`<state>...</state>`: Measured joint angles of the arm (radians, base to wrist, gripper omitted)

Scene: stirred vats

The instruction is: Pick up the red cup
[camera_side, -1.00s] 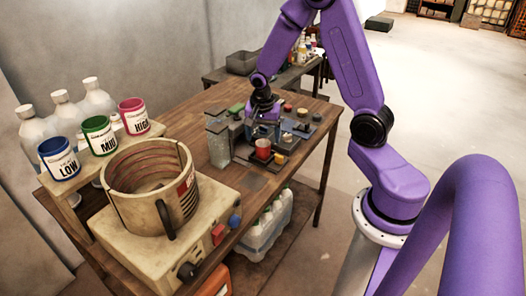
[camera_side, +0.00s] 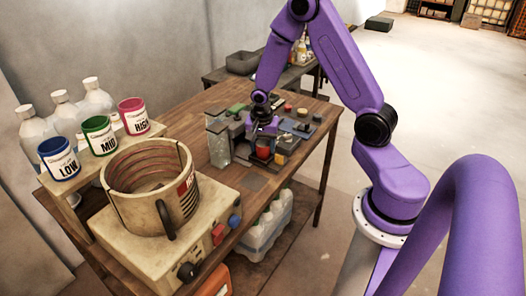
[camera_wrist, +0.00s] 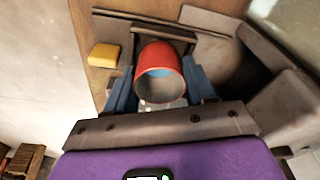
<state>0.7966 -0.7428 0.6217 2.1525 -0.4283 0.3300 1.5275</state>
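A small red cup (camera_side: 263,153) stands at the near side of the dark stand on the wooden table. In the wrist view the red cup (camera_wrist: 160,62) shows its open mouth and a bluish inside. My gripper (camera_side: 262,140) is at the cup, pointing down. In the wrist view my gripper (camera_wrist: 160,85) has one blue finger on each side of the cup, spread about as wide as it, with slim gaps seeming to show. The cup's far side is hidden.
A yellow block (camera_wrist: 104,55) sits beside the cup. A clear container (camera_side: 219,145) stands left of my gripper. A large beige vat (camera_side: 150,190) and pots marked LOW (camera_side: 59,158), MID (camera_side: 99,135) and pinkish-red HIGH (camera_side: 134,117) are at the near left.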

